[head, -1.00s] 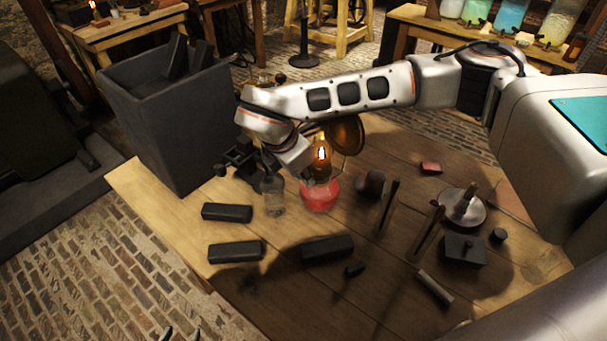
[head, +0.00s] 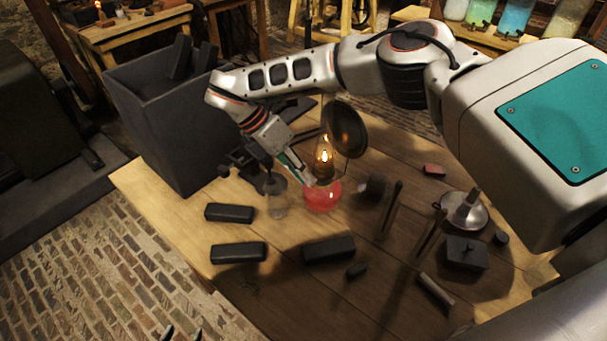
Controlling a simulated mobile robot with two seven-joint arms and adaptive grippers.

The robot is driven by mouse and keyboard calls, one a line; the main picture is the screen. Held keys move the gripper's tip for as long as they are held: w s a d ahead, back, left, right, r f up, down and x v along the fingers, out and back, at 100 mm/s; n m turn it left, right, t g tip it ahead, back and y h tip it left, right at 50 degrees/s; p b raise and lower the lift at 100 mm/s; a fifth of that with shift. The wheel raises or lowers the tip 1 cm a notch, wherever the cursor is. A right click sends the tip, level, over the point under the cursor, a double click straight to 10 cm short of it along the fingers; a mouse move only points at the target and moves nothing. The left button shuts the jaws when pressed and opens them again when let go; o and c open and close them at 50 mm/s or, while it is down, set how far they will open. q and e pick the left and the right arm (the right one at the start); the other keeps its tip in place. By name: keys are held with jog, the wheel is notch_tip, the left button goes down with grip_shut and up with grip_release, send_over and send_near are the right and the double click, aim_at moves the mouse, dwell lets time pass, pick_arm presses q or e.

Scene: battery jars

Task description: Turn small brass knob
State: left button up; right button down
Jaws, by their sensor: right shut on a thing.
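An oil lamp with a lit flame, a red glass base (head: 322,196) and a round dark brass reflector (head: 345,130) stands on the wooden table. The knob itself is hidden by the fingers and too small to make out. My left gripper (head: 182,333) shows only as two dark fingertips at the bottom edge, apart with nothing seen between them.
A clear glass jar (head: 277,199) stands just left of the lamp, below my right gripper. Dark blocks (head: 229,213) lie on the front of the table (head: 160,205). A tall grey bin (head: 150,120) stands behind left. A metal candlestick-like piece (head: 466,211) and a dark box (head: 466,254) stand right.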

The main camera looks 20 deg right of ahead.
jog(key=shift+w, duration=0.1)
dwell(0.3)
jog(key=c, duration=2)
grip_release()
jog(key=v, duration=1.2)
jog(key=shift+w+a, duration=0.1)
jog(key=shift+w, duration=0.1)
